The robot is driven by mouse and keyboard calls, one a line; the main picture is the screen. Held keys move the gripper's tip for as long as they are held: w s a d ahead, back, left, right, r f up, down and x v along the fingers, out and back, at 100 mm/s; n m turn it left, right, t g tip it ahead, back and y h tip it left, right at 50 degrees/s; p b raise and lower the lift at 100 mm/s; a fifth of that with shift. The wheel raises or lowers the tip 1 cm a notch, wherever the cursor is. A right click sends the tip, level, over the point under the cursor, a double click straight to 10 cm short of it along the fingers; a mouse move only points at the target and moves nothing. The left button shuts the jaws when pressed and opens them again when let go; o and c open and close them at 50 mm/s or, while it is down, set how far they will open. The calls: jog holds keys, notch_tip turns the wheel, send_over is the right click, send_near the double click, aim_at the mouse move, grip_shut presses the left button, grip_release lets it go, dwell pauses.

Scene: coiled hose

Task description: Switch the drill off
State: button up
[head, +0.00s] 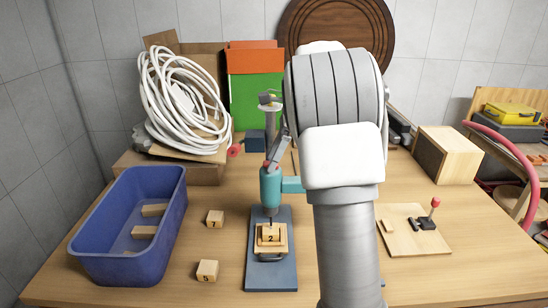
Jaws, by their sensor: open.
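The drill (270,188) is a teal drill press on a blue-grey base plate (271,279), left of my arm in the head view. A small red part (266,164) shows near its top. A wooden block marked 2 (270,234) sits in a wooden holder under the bit. My gripper (277,153) is mostly hidden behind my own arm; a grey part of it shows just above the drill's top, jaws open. I cannot tell whether it touches the drill. My arm hides the drill's right side and back.
A blue bin (88,238) with wooden blocks stands left. Blocks marked 7 (215,218) and 5 (207,271) lie beside the drill. A coiled white hose (180,100) leans behind. A board with a red-knobbed lever (434,203) and a wooden box (452,155) are right.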

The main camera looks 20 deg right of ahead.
grip_shut()
dwell(0.3)
jog(key=p, duration=0.1)
jog(key=h+p, duration=0.1)
jog(key=p, duration=0.1)
jog(key=shift+w+a+r+g, duration=0.1)
jog(key=shift+a+r+g, duration=0.2)
jog(key=h+p, duration=0.2)
jog(key=p, duration=0.1)
jog(key=shift+w+a+g, duration=0.1)
jog(key=shift+a+g, duration=0.15)
jog(key=shift+g, duration=0.15)
jog(key=shift+f+g+h+p, duration=0.3)
jog(key=shift+h+p, duration=0.4)
jog(key=shift+p, duration=0.15)
